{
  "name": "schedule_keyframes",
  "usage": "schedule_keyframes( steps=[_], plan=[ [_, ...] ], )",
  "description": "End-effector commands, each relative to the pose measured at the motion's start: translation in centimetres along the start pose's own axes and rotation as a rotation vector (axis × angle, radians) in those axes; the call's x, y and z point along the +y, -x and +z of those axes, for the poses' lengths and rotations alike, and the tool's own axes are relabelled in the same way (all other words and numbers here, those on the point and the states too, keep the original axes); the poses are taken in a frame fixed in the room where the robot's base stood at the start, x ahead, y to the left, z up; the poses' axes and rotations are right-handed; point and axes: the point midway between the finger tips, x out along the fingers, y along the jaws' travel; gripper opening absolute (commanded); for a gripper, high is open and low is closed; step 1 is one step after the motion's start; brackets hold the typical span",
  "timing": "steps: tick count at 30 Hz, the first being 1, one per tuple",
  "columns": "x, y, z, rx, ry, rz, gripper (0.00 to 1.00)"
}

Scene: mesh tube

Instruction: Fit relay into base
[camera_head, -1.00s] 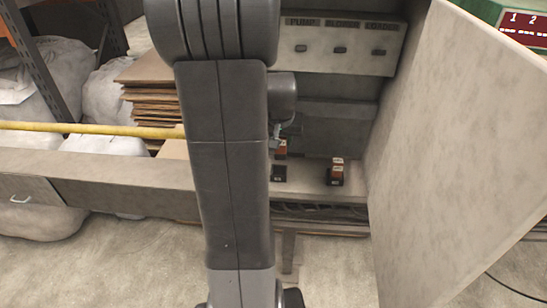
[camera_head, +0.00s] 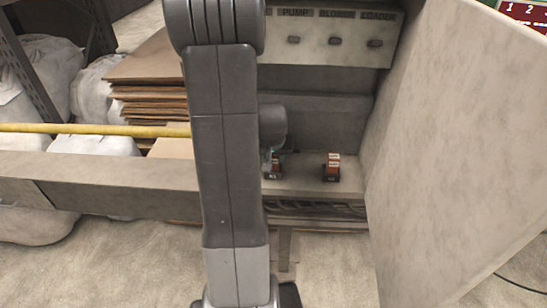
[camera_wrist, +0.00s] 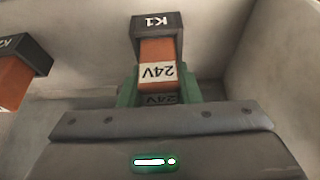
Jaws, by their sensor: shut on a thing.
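An orange relay with white 24V labels (camera_wrist: 157,71) is held between the green fingers of my gripper (camera_wrist: 160,88). The far end of the relay meets the black base marked K1 (camera_wrist: 158,25) in the wrist view. How deep it sits in the base cannot be told. In the head view the relay (camera_head: 277,160) stands at the K1 base (camera_head: 272,176) on the cabinet shelf, and my arm hides its left side. A second orange relay (camera_head: 332,160) stands in the K2 base (camera_head: 331,176) to the right; its relay (camera_wrist: 14,80) also shows at left in the wrist view.
A grey cabinet surrounds the bases, with a panel (camera_head: 335,55) marked PUMP, BLOWER and LOADER above them. Its open door (camera_head: 460,150) stands at the right. A yellow bar (camera_head: 90,130), stacked cardboard (camera_head: 150,85) and white sacks lie at left.

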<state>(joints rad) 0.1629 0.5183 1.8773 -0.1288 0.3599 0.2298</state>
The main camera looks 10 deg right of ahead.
Motion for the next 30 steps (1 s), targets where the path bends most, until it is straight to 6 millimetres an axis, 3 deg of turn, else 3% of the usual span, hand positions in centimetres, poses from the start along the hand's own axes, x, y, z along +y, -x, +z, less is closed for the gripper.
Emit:
schedule_keyframes(
  steps=[8,9,12,23,30],
  plan=[
    [0.0,-0.3,0.1,0.001,0.0,0.0,0.07],
    [0.0,-0.2,0.1,0.001,0.0,0.0,0.37],
    [0.0,-0.2,0.1,0.001,0.0,0.0,0.52],
    [0.0,0.2,-0.1,0.001,0.0,0.0,0.52],
    [0.0,3.4,-0.2,0.006,0.0,-0.001,0.52]
  ],
)
